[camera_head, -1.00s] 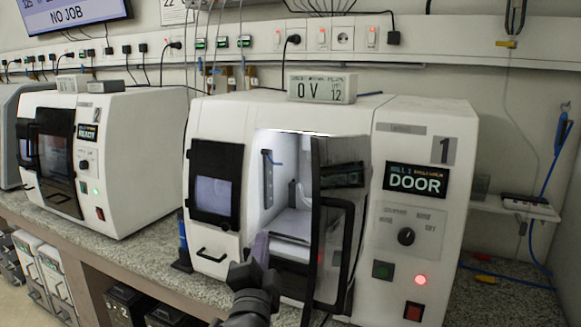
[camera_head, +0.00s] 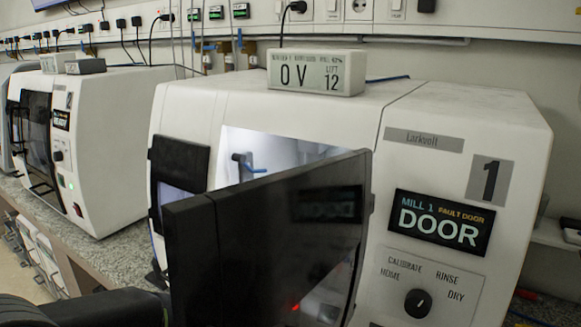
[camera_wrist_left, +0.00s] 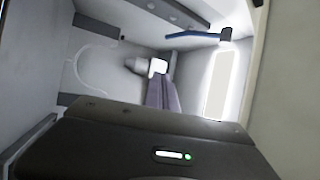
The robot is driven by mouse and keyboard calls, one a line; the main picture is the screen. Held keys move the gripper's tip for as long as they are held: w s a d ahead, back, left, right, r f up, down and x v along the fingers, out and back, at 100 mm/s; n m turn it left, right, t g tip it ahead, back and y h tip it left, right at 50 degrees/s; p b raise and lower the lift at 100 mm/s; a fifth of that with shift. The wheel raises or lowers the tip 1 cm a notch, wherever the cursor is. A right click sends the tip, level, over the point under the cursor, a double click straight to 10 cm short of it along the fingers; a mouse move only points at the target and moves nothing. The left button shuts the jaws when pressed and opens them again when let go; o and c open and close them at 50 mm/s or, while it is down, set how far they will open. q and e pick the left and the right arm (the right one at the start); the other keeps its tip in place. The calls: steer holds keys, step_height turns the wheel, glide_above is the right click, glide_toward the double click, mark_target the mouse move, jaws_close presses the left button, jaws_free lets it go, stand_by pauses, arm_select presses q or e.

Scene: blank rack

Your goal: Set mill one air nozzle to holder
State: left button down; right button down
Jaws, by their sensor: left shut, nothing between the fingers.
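Mill one (camera_head: 420,110) stands with its dark door (camera_head: 270,235) swung open, and its screen reads DOOR. In the left wrist view I look into its pale chamber. A thin blue piece (camera_wrist_left: 195,35), which looks like the air nozzle, sticks out from a dark mount (camera_wrist_left: 226,34) by the lit panel. It also shows through the doorway in the head view (camera_head: 243,163). I cannot tell which part is the holder. My left gripper (camera_wrist_left: 158,84) is shut and empty inside the chamber, its fingertips below and apart from the blue piece. The door hides it in the head view. My right gripper is out of view.
A pale cylinder with a bright end (camera_wrist_left: 148,66) is close to my left fingertips. The open door stands in front of the doorway. A display box (camera_head: 316,72) sits on top of mill one. A second mill (camera_head: 90,145) stands at the left.

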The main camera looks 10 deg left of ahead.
arm_select(q)
steer(key=shift+w+d, duration=0.1)
steer(key=shift+w, duration=0.2)
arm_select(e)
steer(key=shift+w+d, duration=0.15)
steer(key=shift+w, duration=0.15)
arm_select(q)
steer(key=shift+s, duration=0.1)
steer(key=shift+r, duration=0.1)
